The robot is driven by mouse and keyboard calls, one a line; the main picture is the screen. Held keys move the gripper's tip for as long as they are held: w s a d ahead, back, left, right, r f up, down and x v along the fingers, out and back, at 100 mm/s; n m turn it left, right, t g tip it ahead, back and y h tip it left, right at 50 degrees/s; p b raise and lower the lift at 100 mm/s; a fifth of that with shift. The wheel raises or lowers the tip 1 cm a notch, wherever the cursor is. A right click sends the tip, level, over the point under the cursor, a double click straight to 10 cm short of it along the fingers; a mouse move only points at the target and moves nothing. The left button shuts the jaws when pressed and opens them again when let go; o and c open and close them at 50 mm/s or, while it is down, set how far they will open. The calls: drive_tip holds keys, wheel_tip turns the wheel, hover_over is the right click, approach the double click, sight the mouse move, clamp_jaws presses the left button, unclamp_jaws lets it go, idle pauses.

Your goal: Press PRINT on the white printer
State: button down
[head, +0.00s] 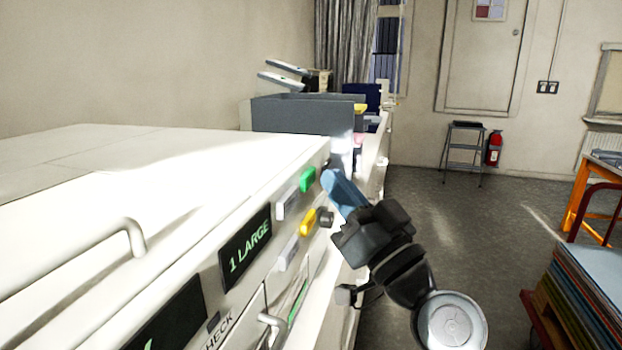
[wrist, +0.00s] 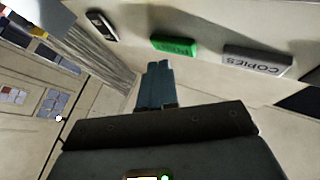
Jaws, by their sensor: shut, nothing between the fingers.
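The white printer (head: 180,195) fills the left of the head view. Its front carries a green button (head: 308,179), labelled PRINT in the wrist view (wrist: 173,46), where the lettering is upside down. A grey COPIES button (wrist: 257,60) sits beside it. My gripper (head: 331,178) is shut and empty, its blue fingers pointing at the panel just right of the green button in the head view. In the wrist view the fingertips (wrist: 158,66) show just below the green button, with a small gap in the picture. I cannot tell the exact distance to the panel.
A yellow button (head: 308,222), a dark knob (head: 326,219) and a "1 LARGE" display (head: 246,247) are on the same front. A handle (head: 130,238) stands out from the printer. A grey box (head: 300,115) is behind it. Open floor (head: 440,220) lies to the right.

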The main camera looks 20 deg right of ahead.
drive_tip(key=shift+w+a, duration=0.2)
drive_tip(key=shift+a, duration=0.15)
drive_tip(key=shift+w+a, duration=0.3)
drive_tip(key=shift+a, duration=0.05)
idle(0.8)
drive_tip(key=shift+s+d, duration=0.1)
drive_tip(key=shift+s+d+b, duration=0.45)
drive_tip(key=shift+d+b, duration=0.05)
drive_tip(key=shift+d, duration=0.15)
drive_tip(key=shift+s+d+b, duration=0.65)
drive_tip(key=shift+s+d, duration=0.1)
drive_tip(key=shift+d, duration=0.25)
drive_tip(key=shift+s+d+b, duration=0.6)
drive_tip(key=shift+s+d, duration=0.1)
drive_tip(key=shift+d, duration=0.3)
drive_tip(key=shift+f, duration=0.1)
